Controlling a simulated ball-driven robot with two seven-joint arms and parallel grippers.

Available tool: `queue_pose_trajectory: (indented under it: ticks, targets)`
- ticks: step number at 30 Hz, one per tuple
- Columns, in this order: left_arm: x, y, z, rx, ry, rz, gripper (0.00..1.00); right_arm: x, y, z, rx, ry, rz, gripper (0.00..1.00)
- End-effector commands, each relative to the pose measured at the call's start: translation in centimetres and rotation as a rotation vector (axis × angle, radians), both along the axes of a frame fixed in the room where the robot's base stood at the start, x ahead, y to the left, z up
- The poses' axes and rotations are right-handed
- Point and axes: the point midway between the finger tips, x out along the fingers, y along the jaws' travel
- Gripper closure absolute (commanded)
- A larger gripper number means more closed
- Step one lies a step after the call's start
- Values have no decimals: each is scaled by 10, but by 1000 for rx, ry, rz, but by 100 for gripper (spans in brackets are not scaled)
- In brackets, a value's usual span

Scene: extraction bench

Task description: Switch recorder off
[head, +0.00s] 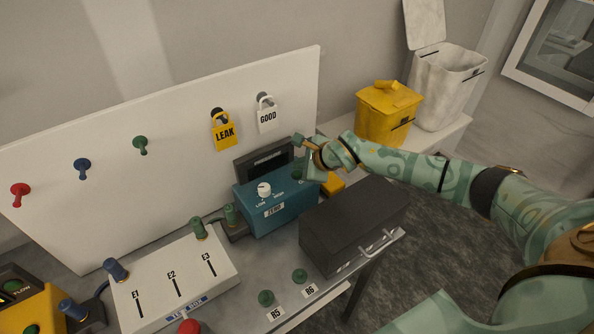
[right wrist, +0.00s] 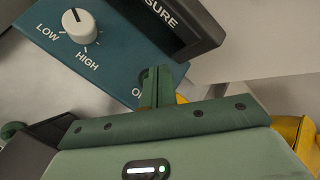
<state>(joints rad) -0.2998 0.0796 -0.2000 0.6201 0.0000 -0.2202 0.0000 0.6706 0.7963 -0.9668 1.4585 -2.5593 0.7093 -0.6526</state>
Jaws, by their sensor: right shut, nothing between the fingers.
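My right gripper (head: 303,150) is shut and empty over the right end of the recorder. In the right wrist view its closed fingertips (right wrist: 155,86) lie over a label starting with "O" and hide the switch there. I cannot tell whether they touch it. My left gripper is not in view.
A dark box with a metal handle (head: 353,222) stands right of the recorder. A white panel with E1 to E3 slots (head: 172,284) stands at left. LEAK (head: 225,132) and GOOD (head: 267,115) tags hang on the board behind. A yellow bin (head: 385,112) stands back right.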

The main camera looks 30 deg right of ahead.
Motion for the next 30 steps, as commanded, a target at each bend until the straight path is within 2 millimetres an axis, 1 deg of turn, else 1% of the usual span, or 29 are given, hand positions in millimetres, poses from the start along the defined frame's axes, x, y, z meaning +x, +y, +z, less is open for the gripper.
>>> queue_pose_trajectory:
  ticks: [8, 11, 24, 27, 30]
  targets:
    - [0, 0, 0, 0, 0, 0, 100, 0, 0, 0, 0, 0, 0, 100]
    - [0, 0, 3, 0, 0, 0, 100, 0, 0, 3, 0, 0, 0, 100]
    - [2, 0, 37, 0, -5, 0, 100, 0, 0, 46, 0, -1, -1, 100]
    - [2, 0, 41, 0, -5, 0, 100, 0, 0, 51, 0, 0, 0, 100]
    - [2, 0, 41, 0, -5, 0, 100, 0, 0, 51, -1, 1, -1, 100]
